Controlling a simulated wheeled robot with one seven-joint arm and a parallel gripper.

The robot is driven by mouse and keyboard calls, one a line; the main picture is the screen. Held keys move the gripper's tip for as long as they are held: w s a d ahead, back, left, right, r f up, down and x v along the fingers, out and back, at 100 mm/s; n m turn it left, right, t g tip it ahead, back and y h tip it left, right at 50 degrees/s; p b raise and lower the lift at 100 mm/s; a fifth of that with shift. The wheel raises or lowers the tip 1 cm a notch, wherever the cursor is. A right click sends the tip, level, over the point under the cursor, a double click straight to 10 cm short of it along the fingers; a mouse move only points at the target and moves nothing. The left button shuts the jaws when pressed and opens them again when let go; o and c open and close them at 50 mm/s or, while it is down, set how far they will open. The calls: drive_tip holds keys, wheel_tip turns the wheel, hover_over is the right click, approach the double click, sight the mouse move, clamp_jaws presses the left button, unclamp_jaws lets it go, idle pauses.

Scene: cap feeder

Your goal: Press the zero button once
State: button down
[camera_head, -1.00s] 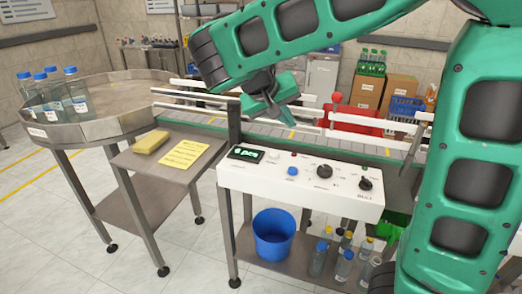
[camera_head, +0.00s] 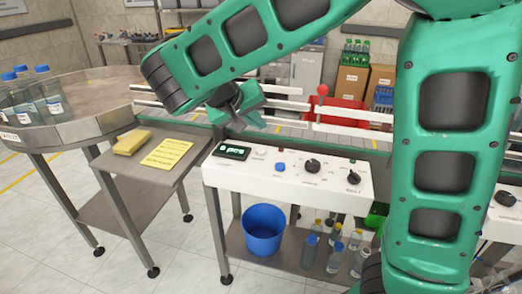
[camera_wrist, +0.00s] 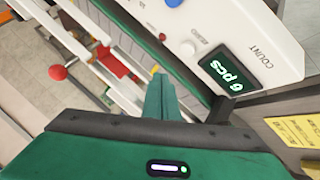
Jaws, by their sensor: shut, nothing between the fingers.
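The white control panel (camera_head: 225,176) has a display (camera_head: 232,152) at its left end; in the wrist view the display (camera_wrist: 228,71) reads "6 pcs". A small white button (camera_head: 261,153) sits just right of the display. It also shows in the wrist view (camera_wrist: 187,47), with a label too small to read surely. A blue button (camera_head: 280,167) and a black dial (camera_head: 312,166) lie further right. My gripper (camera_head: 252,122) is shut and empty, above and behind the panel's left part, apart from the button. In the wrist view its fingers (camera_wrist: 163,88) point beside the panel's back edge.
A conveyor with white rails (camera_head: 340,112) runs behind the panel, with a red-knobbed lever (camera_head: 322,90). A side table (camera_head: 110,165) with a yellow sponge (camera_head: 132,141) and note (camera_head: 166,153) stands left. A blue bucket (camera_head: 264,230) and bottles sit below.

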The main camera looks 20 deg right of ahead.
sight(259, 151)
drive_tip(key=shift+f, duration=2.6)
drive_tip(key=shift+f, duration=0.1)
drive_tip(key=shift+f, duration=0.3)
drive_tip(key=shift+f, duration=0.4)
idle(0.9)
drive_tip(key=shift+r, duration=0.85)
drive_tip(key=shift+r, duration=2.5)
